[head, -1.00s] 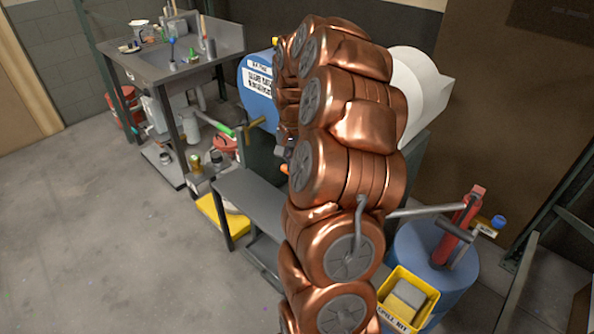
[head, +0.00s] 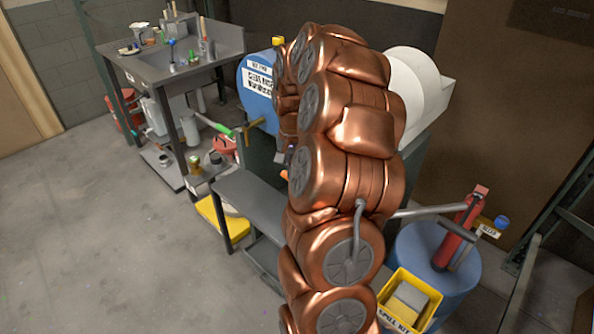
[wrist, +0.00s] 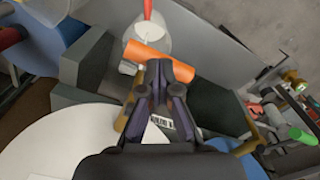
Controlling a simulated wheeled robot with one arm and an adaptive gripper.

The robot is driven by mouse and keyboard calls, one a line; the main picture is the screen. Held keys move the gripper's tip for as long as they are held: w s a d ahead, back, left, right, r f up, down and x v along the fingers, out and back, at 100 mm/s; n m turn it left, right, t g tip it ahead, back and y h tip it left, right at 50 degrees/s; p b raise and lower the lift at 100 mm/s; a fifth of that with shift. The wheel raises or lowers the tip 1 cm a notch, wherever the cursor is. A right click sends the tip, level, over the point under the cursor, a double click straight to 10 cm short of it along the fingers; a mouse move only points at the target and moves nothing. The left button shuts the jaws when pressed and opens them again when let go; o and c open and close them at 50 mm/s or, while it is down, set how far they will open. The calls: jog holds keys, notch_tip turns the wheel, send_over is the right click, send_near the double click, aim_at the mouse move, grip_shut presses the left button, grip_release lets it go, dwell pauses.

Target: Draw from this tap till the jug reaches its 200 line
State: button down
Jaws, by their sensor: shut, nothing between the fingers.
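In the wrist view an orange bar-shaped handle (wrist: 160,60) lies crosswise at the tips of my gripper (wrist: 163,74). My gripper is shut with nothing between its fingers. The tips are close to the handle; I cannot tell whether they touch it. A brass part (wrist: 132,105), seemingly of the same tap, shows beside the fingers. Beyond the handle is a pale, see-through vessel (wrist: 152,38), probably the jug, with a red stick-like thing above it. Its level and 200 line cannot be read. In the head view my arm hides the jug and most of this tap.
A blue drum (head: 257,90) with a green-handled tap (head: 214,124) stands left of my arm, a white drum (head: 405,75) behind it. A grey bench (head: 250,195) is below. A yellow spill-kit bin (head: 400,310) and blue barrel (head: 415,250) stand right. The left floor is clear.

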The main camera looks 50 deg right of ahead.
jog(key=shift+f+b, duration=0.55)
jog(key=shift+f, duration=0.3)
jog(key=shift+r, duration=0.15)
dwell(1.9)
jog(key=shift+r, duration=1.65)
jog(key=shift+r+p, duration=0.3)
jog(key=shift+r, duration=2.2)
